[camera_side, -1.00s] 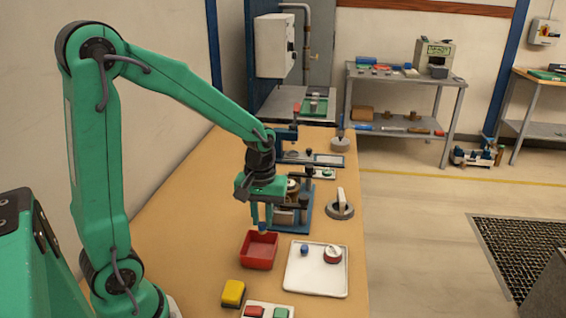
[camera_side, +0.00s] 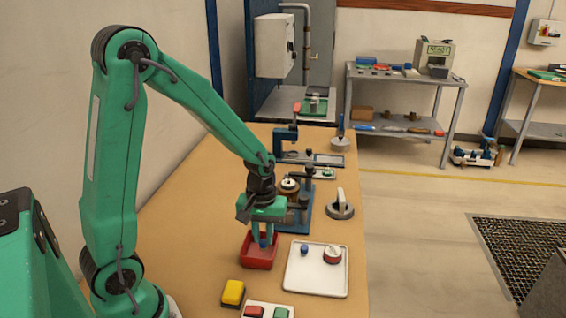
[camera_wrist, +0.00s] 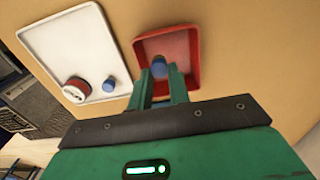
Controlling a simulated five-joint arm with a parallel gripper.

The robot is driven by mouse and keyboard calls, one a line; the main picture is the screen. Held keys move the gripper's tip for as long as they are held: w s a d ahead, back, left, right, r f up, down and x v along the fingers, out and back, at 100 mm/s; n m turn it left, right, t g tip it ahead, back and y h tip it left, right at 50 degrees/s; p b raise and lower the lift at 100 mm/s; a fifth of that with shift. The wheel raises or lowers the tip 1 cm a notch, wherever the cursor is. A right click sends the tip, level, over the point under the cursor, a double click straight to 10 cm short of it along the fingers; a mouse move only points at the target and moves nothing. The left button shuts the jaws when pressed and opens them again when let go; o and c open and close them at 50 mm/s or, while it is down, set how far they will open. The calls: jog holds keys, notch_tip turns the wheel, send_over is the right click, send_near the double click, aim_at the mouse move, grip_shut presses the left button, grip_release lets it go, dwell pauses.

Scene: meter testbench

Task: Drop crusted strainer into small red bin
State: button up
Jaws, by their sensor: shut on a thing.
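My gripper (camera_side: 263,238) is shut on a small blue piece, which I take to be the crusted strainer (camera_wrist: 159,68). The blue piece also shows between the fingertips in the side view (camera_side: 263,243). The small red bin (camera_side: 258,265) is a shallow open tray on the bench. In the wrist view the fingers (camera_wrist: 160,82) reach over the bin (camera_wrist: 194,45), with the blue piece against its inside. I cannot tell whether the piece touches the bin floor. Any crust on it is too small to make out.
A white tray (camera_side: 315,285) right of the bin holds another blue piece (camera_side: 304,250) and a red-and-white round part (camera_side: 332,254). A yellow block (camera_side: 233,292) lies in front. A meter fixture (camera_side: 302,217) stands close behind the bin. Bare bench lies to its left.

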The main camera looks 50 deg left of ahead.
jog(key=o, duration=0.8)
jog(key=shift+r, duration=0.15)
notch_tip(320, 180, up, 7)
jog(key=shift+f, duration=0.15)
jog(key=shift+r, duration=0.45)
